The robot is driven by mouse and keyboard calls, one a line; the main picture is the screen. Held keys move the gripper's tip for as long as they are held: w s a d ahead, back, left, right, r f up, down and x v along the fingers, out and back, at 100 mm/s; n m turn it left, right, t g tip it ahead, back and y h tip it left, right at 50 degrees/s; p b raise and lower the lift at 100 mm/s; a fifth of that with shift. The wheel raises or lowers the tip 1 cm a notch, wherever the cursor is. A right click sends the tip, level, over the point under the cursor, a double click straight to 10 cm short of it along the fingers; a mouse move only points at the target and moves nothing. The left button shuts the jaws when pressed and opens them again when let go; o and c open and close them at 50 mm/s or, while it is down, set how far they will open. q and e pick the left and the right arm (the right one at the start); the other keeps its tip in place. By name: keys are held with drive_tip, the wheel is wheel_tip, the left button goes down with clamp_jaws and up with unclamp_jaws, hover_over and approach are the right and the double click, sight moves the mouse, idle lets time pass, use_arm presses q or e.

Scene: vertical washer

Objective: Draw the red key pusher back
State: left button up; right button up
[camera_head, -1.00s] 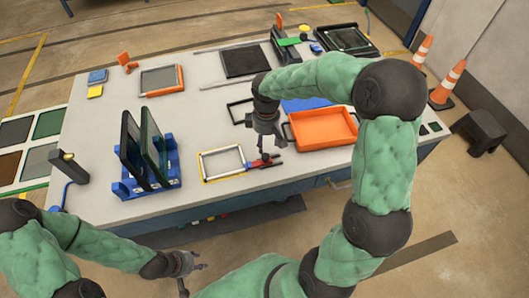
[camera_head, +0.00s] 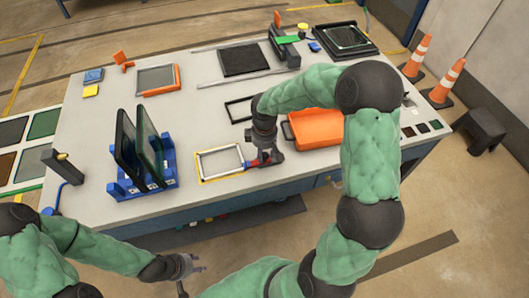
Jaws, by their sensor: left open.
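The red key pusher (camera_head: 254,163) lies near the front edge of the table, at the right side of a silver frame (camera_head: 221,161) with a yellow border. Only part of its red shows; my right gripper covers the rest. My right gripper (camera_head: 269,160) is lowered right over the pusher, pointing down. Its fingers are small and dark here, so I cannot tell whether they are open or closed on it. My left gripper (camera_head: 190,268) is open and empty, off the front of the table at lower left.
An orange tray (camera_head: 318,143) stands close to the right of my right gripper. A thin black frame (camera_head: 240,110) lies behind. A blue rack (camera_head: 126,190) holds upright dark panels on the left. Traffic cones (camera_head: 417,55) stand on the floor at right.

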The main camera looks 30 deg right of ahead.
clamp_jaws()
drive_tip(key=shift+s+d+p, duration=0.25)
drive_tip(key=shift+d, duration=0.85)
drive_tip(key=shift+s+d+p, duration=0.25)
drive_tip(key=shift+d, duration=0.85)
drive_tip(key=o, duration=0.6)
unclamp_jaws()
drive_tip(key=shift+c, duration=0.2)
drive_tip(key=shift+o, duration=0.4)
drive_tip(key=shift+d, duration=0.15)
